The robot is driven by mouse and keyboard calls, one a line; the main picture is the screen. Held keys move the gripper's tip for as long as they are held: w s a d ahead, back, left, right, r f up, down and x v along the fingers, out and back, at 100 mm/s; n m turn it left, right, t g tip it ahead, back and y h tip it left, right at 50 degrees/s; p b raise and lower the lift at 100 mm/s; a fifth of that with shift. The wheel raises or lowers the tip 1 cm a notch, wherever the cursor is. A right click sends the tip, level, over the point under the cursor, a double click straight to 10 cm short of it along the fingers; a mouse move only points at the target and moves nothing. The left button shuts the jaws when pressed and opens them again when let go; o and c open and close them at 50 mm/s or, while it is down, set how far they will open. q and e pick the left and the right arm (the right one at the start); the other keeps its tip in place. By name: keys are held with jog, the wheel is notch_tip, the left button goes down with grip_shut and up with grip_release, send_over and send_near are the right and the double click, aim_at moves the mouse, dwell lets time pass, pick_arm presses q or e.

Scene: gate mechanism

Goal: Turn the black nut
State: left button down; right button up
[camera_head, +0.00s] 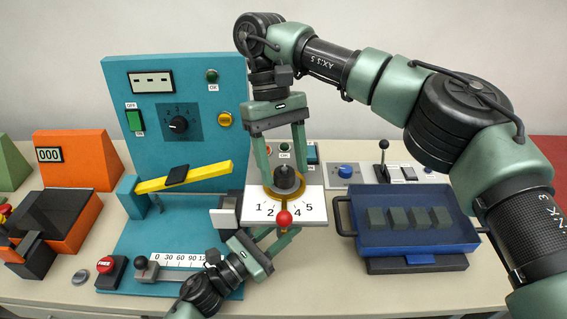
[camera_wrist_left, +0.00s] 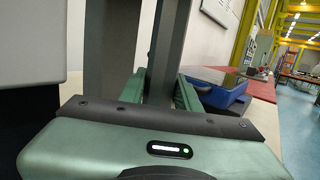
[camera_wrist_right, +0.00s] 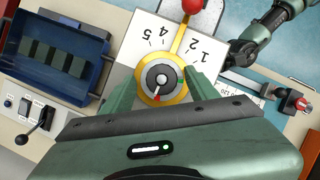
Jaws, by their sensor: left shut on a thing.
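The black nut (camera_head: 288,180) sits at the middle of a gold ring with an arm ending in a red ball (camera_head: 284,218), on a white numbered plate (camera_head: 313,196). In the right wrist view the nut (camera_wrist_right: 160,76) has a light mark on top. My right gripper (camera_head: 279,172) comes down from above, open, one finger on each side of the nut and ring, with gaps to the nut. My left gripper (camera_head: 265,238) is low in front of the plate. In the left wrist view it is shut on a dark grey post (camera_wrist_left: 161,60); the grip's exact contact is partly hidden.
A teal panel (camera_head: 160,90) with a yellow bar (camera_head: 205,176) stands left of the plate. A blue tray (camera_head: 415,238) with several grey blocks is close on the right. A red button (camera_head: 107,266) and an orange box (camera_head: 75,160) are farther left.

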aim_at(284, 169)
pick_arm(q)
jog(key=shift+f, duration=0.1)
pick_arm(e)
notch_tip(284, 169, up, 10)
dwell(0.7)
dwell(0.4)
